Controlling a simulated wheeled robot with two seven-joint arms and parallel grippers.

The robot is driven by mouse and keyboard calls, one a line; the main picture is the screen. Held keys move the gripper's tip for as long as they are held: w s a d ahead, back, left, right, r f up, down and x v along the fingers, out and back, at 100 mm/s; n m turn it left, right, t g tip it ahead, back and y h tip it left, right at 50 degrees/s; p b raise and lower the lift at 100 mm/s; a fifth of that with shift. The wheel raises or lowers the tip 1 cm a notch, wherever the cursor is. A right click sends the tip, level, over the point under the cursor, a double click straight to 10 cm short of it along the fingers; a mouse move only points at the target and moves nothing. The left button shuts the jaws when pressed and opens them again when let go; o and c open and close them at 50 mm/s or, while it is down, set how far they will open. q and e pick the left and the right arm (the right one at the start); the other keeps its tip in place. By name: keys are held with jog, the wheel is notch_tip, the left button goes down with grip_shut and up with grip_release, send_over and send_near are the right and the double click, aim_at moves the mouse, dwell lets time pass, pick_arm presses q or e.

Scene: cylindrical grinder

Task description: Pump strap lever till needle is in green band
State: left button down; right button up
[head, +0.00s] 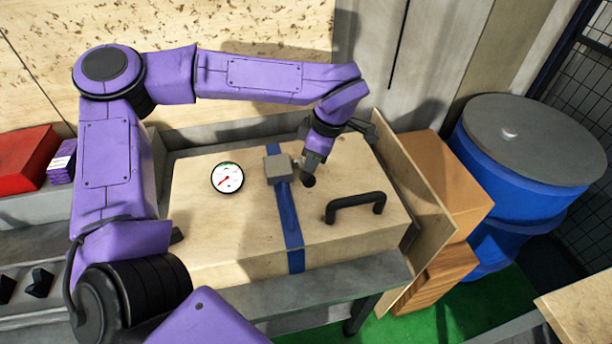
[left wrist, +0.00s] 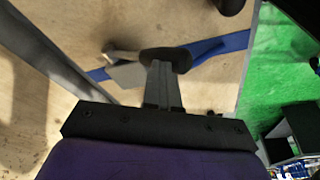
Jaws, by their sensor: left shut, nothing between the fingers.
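A wooden crate (head: 215,235) carries a blue strap (head: 290,222) with a grey ratchet block (head: 279,168). A short lever with a dark knob (head: 308,181) sticks out to the right of the block. The knob (left wrist: 165,57) also shows in the left wrist view, past my fingertips. A round white gauge (head: 227,178) lies left of the strap. Its red needle points to the lower left, away from the green band at the top. My left gripper (head: 311,169) is shut and empty, its tips close to the knob; I cannot tell whether they touch. My right gripper is out of view.
A black handle (head: 356,206) stands on the crate right of the lever. A thin upright board (head: 425,215) borders the crate's right side. Beyond it are cardboard boxes (head: 450,185) and a blue drum (head: 520,165). A red box (head: 25,160) lies far left.

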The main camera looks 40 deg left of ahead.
pick_arm(q)
jog(key=shift+s, duration=0.15)
jog(key=shift+w+a+f, duration=0.1)
jog(key=shift+w, duration=0.1)
jog(key=shift+f, duration=0.15)
jog(key=x, duration=0.1)
jog(key=b+x, duration=0.1)
jog(key=x, duration=0.1)
jog(key=shift+d+f+b, duration=0.3)
jog(key=shift+d+f, duration=0.05)
jog(key=shift+d, duration=0.1)
jog(key=shift+w+r, duration=0.1)
jog(key=shift+r, duration=0.15)
jog(key=shift+d+r+p, duration=0.1)
jog(key=shift+r+p, duration=0.05)
jog(key=shift+p, duration=0.25)
jog(key=shift+w+d+r+p, duration=0.2)
jog(key=shift+d+p, duration=0.15)
jog(key=shift+d, duration=0.1)
jog(key=shift+w+d+r+p, duration=0.2)
jog(key=shift+d+p, duration=0.1)
jog(key=shift+d, duration=0.2)
jog(key=shift+w+d, duration=0.1)
jog(key=shift+d, duration=0.3)
jog(key=b+v, duration=0.2)
jog(key=v, duration=0.8)
jog(key=shift+r, duration=0.2)
jog(key=shift+w+d, duration=0.1)
